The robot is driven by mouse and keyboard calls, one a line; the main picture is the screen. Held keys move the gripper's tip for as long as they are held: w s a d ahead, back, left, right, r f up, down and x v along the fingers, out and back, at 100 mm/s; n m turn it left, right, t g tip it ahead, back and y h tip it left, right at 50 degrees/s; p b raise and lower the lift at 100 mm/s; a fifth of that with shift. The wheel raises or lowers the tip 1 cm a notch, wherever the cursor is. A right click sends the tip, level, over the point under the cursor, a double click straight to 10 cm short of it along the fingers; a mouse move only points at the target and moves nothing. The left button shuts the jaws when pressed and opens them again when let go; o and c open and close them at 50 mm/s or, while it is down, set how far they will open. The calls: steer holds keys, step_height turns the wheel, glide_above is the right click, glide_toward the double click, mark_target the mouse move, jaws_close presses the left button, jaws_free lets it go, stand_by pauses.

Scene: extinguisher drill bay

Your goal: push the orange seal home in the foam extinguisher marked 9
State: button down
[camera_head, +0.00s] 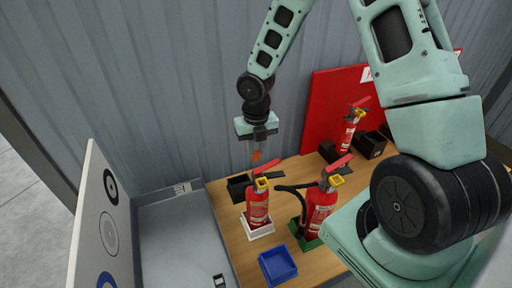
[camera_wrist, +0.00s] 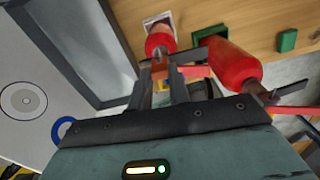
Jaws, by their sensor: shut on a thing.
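My gripper (camera_head: 257,146) points down in the head view, shut on the small orange seal (camera_head: 256,156). It is held above the red extinguisher on the white base (camera_head: 257,207), apart from its head as far as I can tell. A second red extinguisher (camera_head: 319,207) stands to the right on a green base. A third (camera_head: 348,132) stands farther back by the red panel. No number on them is legible.
A blue tray (camera_head: 278,266) lies at the wooden table's front. A dark box (camera_head: 238,187) sits left of the near extinguisher, and dark boxes (camera_head: 371,146) stand at the back right. A grey tray surface (camera_head: 185,235) and a white board with circles (camera_head: 98,225) lie left. A corrugated wall is behind.

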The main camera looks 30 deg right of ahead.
mark_target(256, 157)
steer(key=shift+f+b, duration=1.8)
steer(key=shift+f, duration=0.45)
steer(key=shift+p, duration=1.3)
stand_by(1.6)
steer(key=shift+f, duration=0.1)
stand_by(0.5)
steer(key=c, duration=1.2)
jaws_free()
steer(key=shift+c, duration=0.2)
step_height(256, 157, up, 17)
steer(key=b, duration=0.1)
steer(key=shift+r, duration=0.2)
